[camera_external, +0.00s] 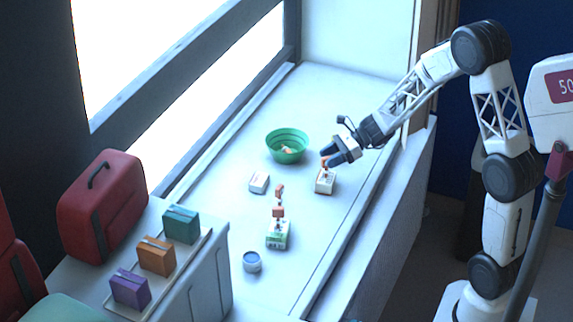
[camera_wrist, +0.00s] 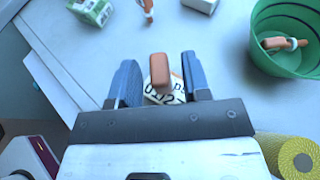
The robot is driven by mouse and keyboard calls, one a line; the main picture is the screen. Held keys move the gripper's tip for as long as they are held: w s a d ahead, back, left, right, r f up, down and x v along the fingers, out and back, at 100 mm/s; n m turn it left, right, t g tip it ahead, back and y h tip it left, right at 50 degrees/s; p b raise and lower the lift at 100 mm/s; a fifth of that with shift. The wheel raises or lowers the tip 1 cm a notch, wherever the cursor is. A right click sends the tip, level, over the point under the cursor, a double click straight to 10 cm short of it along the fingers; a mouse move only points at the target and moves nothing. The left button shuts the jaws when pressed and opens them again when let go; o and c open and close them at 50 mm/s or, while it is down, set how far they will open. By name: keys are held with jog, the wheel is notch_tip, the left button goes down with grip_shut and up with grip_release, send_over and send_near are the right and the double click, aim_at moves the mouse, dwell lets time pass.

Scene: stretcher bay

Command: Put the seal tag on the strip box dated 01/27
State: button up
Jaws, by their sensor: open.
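My gripper (camera_external: 333,152) is open above a small white box (camera_external: 325,186) on the counter. An orange seal tag (camera_external: 325,163) stands on that box, just under the fingertips. In the wrist view the orange tag (camera_wrist: 160,70) is between my two blue fingers (camera_wrist: 160,80), with a gap on each side. White lettered surface below it (camera_wrist: 165,98) shows part of a date, like "01/2"; the last digit is unclear. Another white box (camera_external: 259,183) lies bare to the left.
A green bowl (camera_external: 287,143) behind holds another orange-and-white tag (camera_wrist: 278,43). One more orange tag (camera_external: 279,190) is mid-counter. A blue-topped jar (camera_external: 252,261) stands in front. A yellow roll (camera_wrist: 292,157) is near my gripper in the wrist view. The counter's right strip is clear.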

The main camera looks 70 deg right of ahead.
jog(key=v, duration=1)
jog(key=shift+s+d+r, duration=0.15)
jog(key=shift+s, duration=0.1)
dwell(0.4)
jog(key=s+a+r+n+g+h, duration=0.1)
jog(key=s+a+r+n+g, duration=0.2)
jog(key=a, duration=0.4)
jog(key=s+a+r+n+g, duration=0.2)
jog(key=s+a+n, duration=0.25)
jog(key=a, duration=0.25)
jog(key=s+a+r+n+g+h, duration=0.1)
jog(key=s+a+r+n+g, duration=0.15)
jog(key=a+n, duration=0.3)
jog(key=s+a+r+n+h, duration=0.2)
jog(key=s+a+n+h, duration=0.2)
jog(key=s+n, duration=0.3)
jog(key=s+a+r+n+h, duration=0.2)
jog(key=s+a+n, duration=0.3)
jog(key=s, duration=0.4)
jog(key=shift+s+n+h, duration=0.3)
jog(key=shift+n+h, duration=0.6)
